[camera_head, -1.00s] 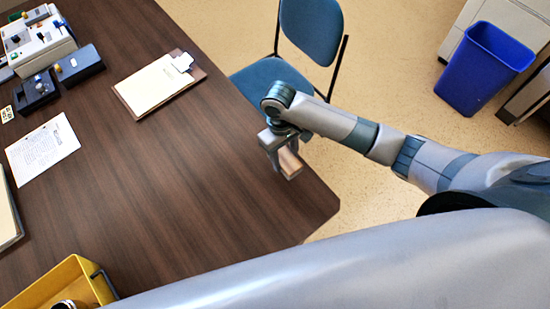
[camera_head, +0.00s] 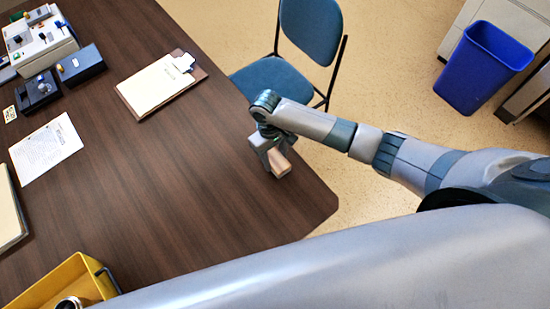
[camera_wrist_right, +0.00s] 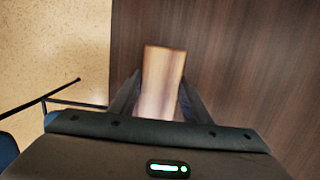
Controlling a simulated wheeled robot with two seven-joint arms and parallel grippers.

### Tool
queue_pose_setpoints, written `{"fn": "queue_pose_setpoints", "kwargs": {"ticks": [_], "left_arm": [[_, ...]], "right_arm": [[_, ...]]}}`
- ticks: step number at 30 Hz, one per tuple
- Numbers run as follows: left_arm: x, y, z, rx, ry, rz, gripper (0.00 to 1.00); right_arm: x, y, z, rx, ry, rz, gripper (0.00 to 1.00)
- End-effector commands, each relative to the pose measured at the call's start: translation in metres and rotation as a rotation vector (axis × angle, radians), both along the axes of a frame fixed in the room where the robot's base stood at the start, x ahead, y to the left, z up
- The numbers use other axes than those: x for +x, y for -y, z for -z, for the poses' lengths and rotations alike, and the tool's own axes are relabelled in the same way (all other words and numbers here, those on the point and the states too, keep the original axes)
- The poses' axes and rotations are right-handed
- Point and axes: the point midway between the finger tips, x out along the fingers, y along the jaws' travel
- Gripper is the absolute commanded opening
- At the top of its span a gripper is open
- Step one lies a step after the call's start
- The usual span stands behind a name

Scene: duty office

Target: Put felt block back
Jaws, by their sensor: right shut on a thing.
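A tan block (camera_head: 279,163), likely the felt block, is between the fingers of my right gripper (camera_head: 273,162), over the right part of the dark brown table (camera_head: 185,190). In the right wrist view the block (camera_wrist_right: 162,75) stands out beyond the two dark fingers of the gripper (camera_wrist_right: 158,105), which press on its sides. I cannot tell exactly how high it is above the tabletop. My left gripper is not in view.
A clipboard (camera_head: 150,92), a printed sheet (camera_head: 45,150) and a white device (camera_head: 38,48) with dark boxes (camera_head: 80,64) lie toward the left. A yellow bin (camera_head: 72,277) stands at the lower left. A blue chair (camera_head: 312,30) is beyond the table edge. The middle tabletop is clear.

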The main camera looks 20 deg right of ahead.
Motion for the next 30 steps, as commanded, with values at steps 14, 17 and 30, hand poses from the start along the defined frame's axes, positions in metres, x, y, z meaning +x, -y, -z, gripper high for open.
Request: {"fn": "queue_pose_setpoints", "kwargs": {"ticks": [14, 17, 30], "left_arm": [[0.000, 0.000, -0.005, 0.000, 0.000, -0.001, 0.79], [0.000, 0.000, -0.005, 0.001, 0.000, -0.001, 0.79], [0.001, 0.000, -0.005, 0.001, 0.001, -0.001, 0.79]], "right_arm": [[0.000, 0.000, 0.015, 0.000, 0.001, 0.000, 0.23], [0.000, 0.000, 0.017, 0.000, 0.001, 0.000, 0.23], [0.000, 0.000, 0.016, 0.001, 0.002, 0.000, 0.62]]}}
